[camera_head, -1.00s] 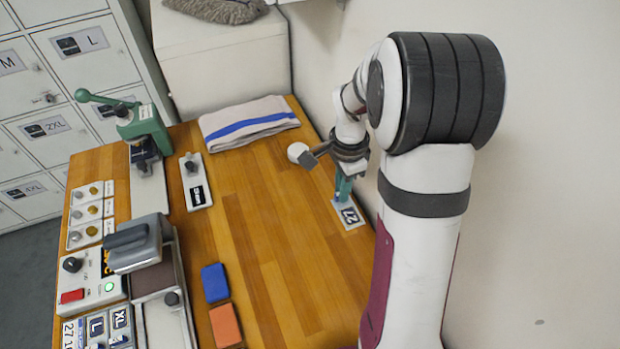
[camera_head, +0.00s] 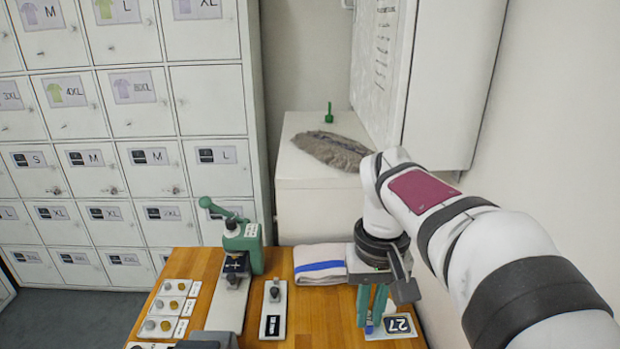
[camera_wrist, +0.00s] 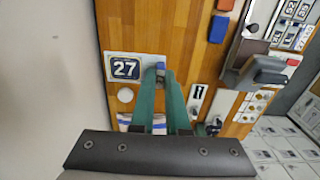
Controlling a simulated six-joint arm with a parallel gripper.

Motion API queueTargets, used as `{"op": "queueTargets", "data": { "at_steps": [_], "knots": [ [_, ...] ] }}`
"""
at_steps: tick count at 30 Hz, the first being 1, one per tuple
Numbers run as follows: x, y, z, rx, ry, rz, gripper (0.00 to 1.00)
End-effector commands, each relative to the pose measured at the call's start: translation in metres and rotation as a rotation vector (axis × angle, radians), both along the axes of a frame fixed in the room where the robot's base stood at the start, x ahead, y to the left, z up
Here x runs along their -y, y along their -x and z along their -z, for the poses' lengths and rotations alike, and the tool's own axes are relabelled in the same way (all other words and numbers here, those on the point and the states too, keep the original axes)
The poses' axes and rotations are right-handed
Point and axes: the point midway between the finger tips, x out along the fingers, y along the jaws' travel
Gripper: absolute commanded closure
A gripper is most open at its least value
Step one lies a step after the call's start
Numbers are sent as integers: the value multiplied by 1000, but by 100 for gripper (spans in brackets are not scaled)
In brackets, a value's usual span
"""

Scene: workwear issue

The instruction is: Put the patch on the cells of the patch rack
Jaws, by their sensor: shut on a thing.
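A white plate (camera_head: 391,327) with a dark square marked 27 lies flat on the table near its right edge. It also shows in the wrist view (camera_wrist: 110,77). My gripper (camera_head: 369,322) points down over the plate's end, beside the number. Its green fingers (camera_wrist: 161,74) are nearly together on a small blue piece (camera_head: 369,329). The fingers hide most of this piece, so I cannot tell for sure that it is the patch, or whether it touches the plate. In the wrist view, a rack with L and XL patches (camera_wrist: 290,22) shows at the top right.
A green press (camera_head: 238,245) and a white plate with a dark knob (camera_head: 273,308) stand to the left. A folded towel with a blue stripe (camera_head: 318,263) lies behind my gripper. Blue (camera_wrist: 218,29) and orange blocks lie on the table. Wood between them is clear.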

Motion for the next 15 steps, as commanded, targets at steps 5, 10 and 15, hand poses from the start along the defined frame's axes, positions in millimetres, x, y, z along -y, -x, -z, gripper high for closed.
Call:
{"op": "queueTargets", "data": {
  "at_steps": [5, 10, 15],
  "knots": [
    [13, -4, 20, -8, 4, 0, 100],
    [58, -10, 91, -18, 5, -4, 100],
    [94, -3, 150, -11, 0, 3, 100]
  ]
}}
